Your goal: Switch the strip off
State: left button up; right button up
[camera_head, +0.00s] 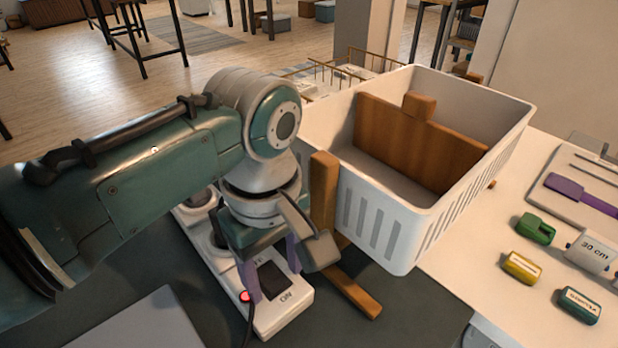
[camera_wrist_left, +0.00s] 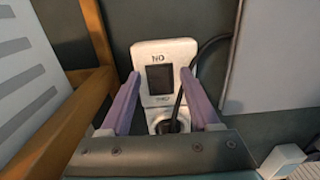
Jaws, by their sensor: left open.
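The white power strip (camera_head: 290,308) lies on the dark mat. Its black rocker switch (camera_head: 272,281) sits near the end, by the letters "ON", with a small red light (camera_head: 245,297) at the strip's edge. My left gripper (camera_head: 268,270) is open above this end, its purple fingers on either side of the switch. In the left wrist view the switch (camera_wrist_left: 160,80) shows between the open fingers (camera_wrist_left: 158,85), with a black plug and cord (camera_wrist_left: 180,110) nearer. I cannot tell whether the fingertips touch the strip. My right gripper is not in view.
A white basket (camera_head: 385,215) with a wooden board (camera_head: 405,140) inside stands right of my left gripper. A wooden post (camera_head: 322,195) and foot (camera_head: 350,292) are close beside it. Green, yellow and teal blocks lie at the right. A grey panel (camera_head: 140,320) lies in front.

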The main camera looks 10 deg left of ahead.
pick_arm(q)
jog(key=shift+f, duration=0.3)
grip_shut()
dwell(0.4)
